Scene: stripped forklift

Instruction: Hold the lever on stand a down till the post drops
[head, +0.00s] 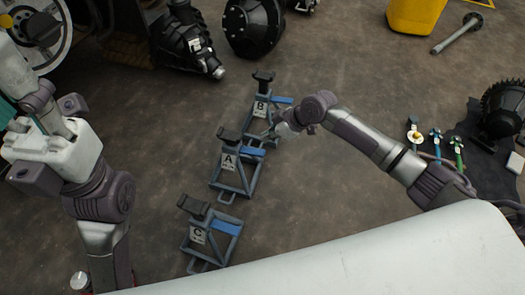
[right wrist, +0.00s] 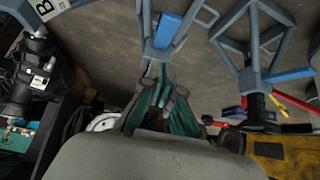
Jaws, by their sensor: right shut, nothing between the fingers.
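Stand A (head: 232,180) is a grey-blue jack stand on the floor, between stand B (head: 262,112) and stand C (head: 210,240). Its blue lever (head: 250,152) sticks out to the right of its post. The post (head: 230,135) stands upright with a dark saddle on top. My right gripper (head: 270,133) is just above and right of that lever. In the right wrist view, my right gripper's teal fingers (right wrist: 152,100) are shut and empty, close to a blue lever (right wrist: 168,30); contact cannot be told.
Dark machine parts (head: 255,25) lie behind the stands. A yellow bin (head: 415,14) and a metal shaft (head: 457,34) are at the back right. Small coloured valves (head: 436,140) and a toothed part (head: 503,110) are at the right. The floor between is clear.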

